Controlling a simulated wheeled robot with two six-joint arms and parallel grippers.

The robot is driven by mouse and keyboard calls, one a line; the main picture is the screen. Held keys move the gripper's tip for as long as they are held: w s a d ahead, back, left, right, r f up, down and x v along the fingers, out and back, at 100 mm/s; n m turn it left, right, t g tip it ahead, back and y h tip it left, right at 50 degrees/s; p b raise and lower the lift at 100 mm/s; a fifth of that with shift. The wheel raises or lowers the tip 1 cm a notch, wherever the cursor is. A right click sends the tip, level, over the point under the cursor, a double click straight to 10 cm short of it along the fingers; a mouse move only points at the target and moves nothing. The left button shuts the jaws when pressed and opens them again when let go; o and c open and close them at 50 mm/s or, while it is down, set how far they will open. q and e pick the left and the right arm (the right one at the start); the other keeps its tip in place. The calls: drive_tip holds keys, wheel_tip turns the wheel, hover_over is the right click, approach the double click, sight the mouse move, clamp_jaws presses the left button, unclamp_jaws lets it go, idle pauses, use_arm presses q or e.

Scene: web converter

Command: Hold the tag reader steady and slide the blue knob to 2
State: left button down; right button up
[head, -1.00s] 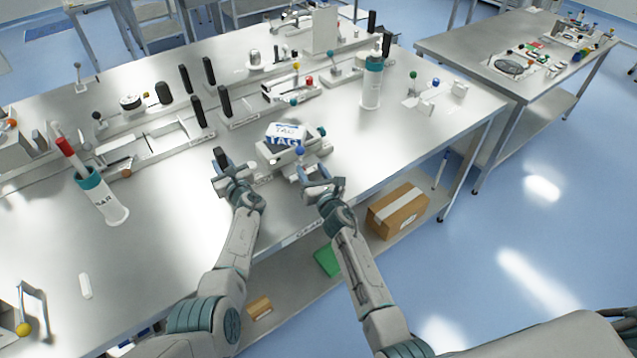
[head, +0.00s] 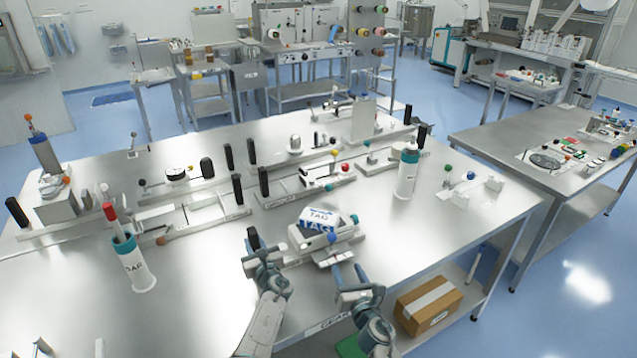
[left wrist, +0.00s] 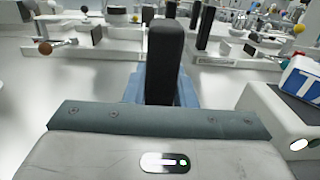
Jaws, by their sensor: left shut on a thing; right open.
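The tag reader (head: 338,246) is a white device with a blue-and-white TAG pack (head: 322,221) on top. It stands near the bench's front edge, and part of it shows at the right of the left wrist view (left wrist: 283,118). The blue knob (head: 332,238) stands at the reader's front; which number it is at is too small to read. My left gripper (head: 254,248) is shut on a black upright handle (left wrist: 164,62) at the reader's left side. My right gripper (head: 349,272) is open and empty, just in front of and below the blue knob.
A white bottle with a teal top (head: 406,175) stands right of the reader. A teal-rimmed cup with a red-capped stick (head: 133,264) stands at the left. Fixtures with black posts (head: 237,189) line the bench behind. A cardboard box (head: 428,305) lies on the lower shelf.

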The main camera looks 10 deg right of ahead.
use_arm(q)
drive_tip(key=shift+s+f, duration=0.1)
drive_tip(key=shift+f, duration=0.25)
use_arm(e)
drive_tip(key=shift+w, duration=0.1)
use_arm(q)
drive_tip(key=c, duration=1.3)
unclamp_jaws()
drive_tip(key=shift+o, duration=0.9)
drive_tip(key=shift+r, duration=0.25)
use_arm(e)
drive_tip(key=shift+f, duration=0.1)
use_arm(q)
drive_tip(key=shift+f, duration=0.15)
